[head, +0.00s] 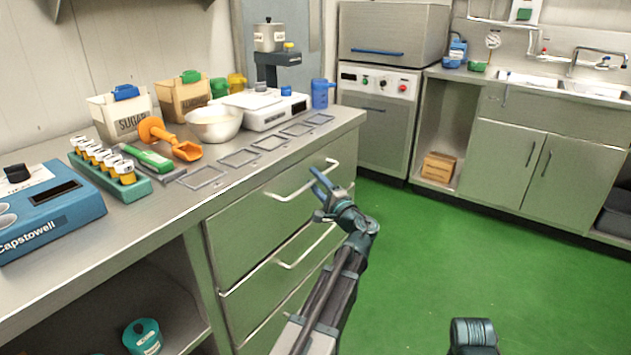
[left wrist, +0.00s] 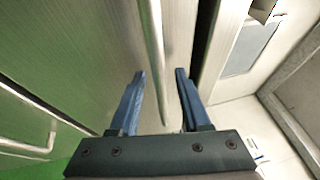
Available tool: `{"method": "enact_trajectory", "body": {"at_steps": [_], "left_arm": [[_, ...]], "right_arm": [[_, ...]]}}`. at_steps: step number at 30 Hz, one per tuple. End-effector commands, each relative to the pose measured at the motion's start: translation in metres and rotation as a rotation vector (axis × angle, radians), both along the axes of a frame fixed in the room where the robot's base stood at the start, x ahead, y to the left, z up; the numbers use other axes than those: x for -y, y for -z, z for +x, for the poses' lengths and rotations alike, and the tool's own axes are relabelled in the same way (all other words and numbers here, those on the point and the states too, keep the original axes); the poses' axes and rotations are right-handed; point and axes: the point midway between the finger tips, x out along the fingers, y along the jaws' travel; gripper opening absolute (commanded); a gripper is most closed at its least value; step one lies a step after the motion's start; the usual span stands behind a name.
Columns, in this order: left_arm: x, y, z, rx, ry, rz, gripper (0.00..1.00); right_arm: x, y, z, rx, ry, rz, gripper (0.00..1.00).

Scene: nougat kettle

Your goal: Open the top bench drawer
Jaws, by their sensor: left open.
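The top bench drawer (head: 262,219) has a grey-green front under the worktop and looks shut. Its pale bar handle (head: 288,194) runs along the front. My left gripper (head: 319,178) is at the right part of this handle, with its blue fingers open. In the left wrist view the handle (left wrist: 152,35) runs down the picture into the space between the two open fingers (left wrist: 160,76). I cannot tell whether a finger touches it.
A lower drawer handle (head: 308,246) sits below. The green floor (head: 440,250) is clear to the right.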

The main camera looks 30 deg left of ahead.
Motion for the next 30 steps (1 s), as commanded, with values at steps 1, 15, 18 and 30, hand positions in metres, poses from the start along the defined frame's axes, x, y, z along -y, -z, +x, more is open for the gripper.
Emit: {"method": "enact_trajectory", "body": {"at_steps": [1, 15, 18, 30], "left_arm": [[0.0001, 0.0001, 0.0000, 0.000, 0.000, 0.000, 0.47], [0.0005, 0.0002, -0.0001, 0.000, 0.000, 0.000, 0.00], [0.0005, 0.0002, -0.0001, 0.000, 0.000, -0.001, 0.00], [0.0006, 0.0004, -0.0002, 0.000, 0.000, -0.001, 0.00]], "right_arm": [[0.0000, 0.0001, 0.0000, 0.000, 0.000, 0.000, 0.50], [0.0000, 0.0001, 0.0000, 0.000, 0.000, 0.000, 0.50], [0.0000, 0.0001, 0.0000, 0.000, 0.000, 0.000, 0.50], [0.0000, 0.0002, 0.0000, 0.000, 0.000, 0.000, 0.50]]}}
